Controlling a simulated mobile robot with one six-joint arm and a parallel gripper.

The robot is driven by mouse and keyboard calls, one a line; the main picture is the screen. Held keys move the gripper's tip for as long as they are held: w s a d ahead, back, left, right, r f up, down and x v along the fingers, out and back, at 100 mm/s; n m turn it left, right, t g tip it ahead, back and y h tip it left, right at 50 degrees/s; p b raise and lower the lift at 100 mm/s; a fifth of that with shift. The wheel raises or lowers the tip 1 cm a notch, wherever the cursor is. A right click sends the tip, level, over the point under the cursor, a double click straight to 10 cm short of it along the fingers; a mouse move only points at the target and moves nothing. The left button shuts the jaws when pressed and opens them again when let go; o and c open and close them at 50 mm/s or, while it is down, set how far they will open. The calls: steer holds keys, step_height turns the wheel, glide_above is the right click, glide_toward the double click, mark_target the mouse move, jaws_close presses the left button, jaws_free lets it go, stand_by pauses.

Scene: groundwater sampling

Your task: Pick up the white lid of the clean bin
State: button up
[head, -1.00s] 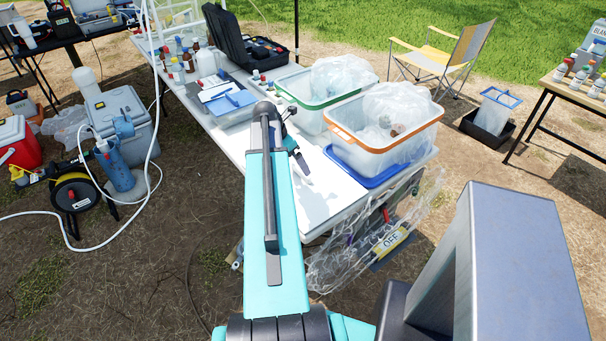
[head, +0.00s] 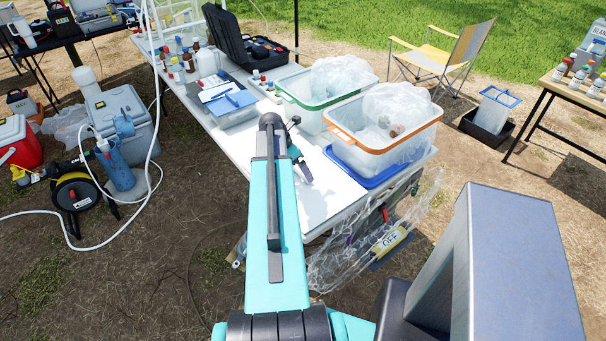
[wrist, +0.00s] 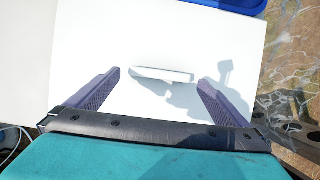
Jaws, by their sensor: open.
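The white lid (wrist: 215,40) lies flat on the white table in the wrist view, with a raised white bar handle (wrist: 162,75) on top. In the head view the lid is a bright white patch (head: 328,200) in front of the bins. My gripper (wrist: 160,78) is open and empty, with one finger on each side of the handle, apart from its ends. I cannot tell the exact height of the fingers over the lid. In the head view my gripper (head: 300,168) is partly hidden by my arm. The green-rimmed bin (head: 286,91) and orange-rimmed bin (head: 356,143) stand behind, holding clear bags.
A blue tray or lid (head: 372,180) lies under the orange-rimmed bin, and its edge shows beyond the white lid in the wrist view (wrist: 238,5). Bottles, a blue clipboard (head: 232,101) and an open black case (head: 245,45) occupy the far table. Clear plastic hangs at the table's near side.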

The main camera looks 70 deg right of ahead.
mark_target(300, 171)
steer(key=shift+p+x, duration=0.5)
steer(key=shift+x, duration=1.1)
steer(key=shift+c, duration=0.3)
steer(key=c, duration=0.9)
steer(key=shift+c, duration=0.2)
steer(key=shift+r, duration=0.1)
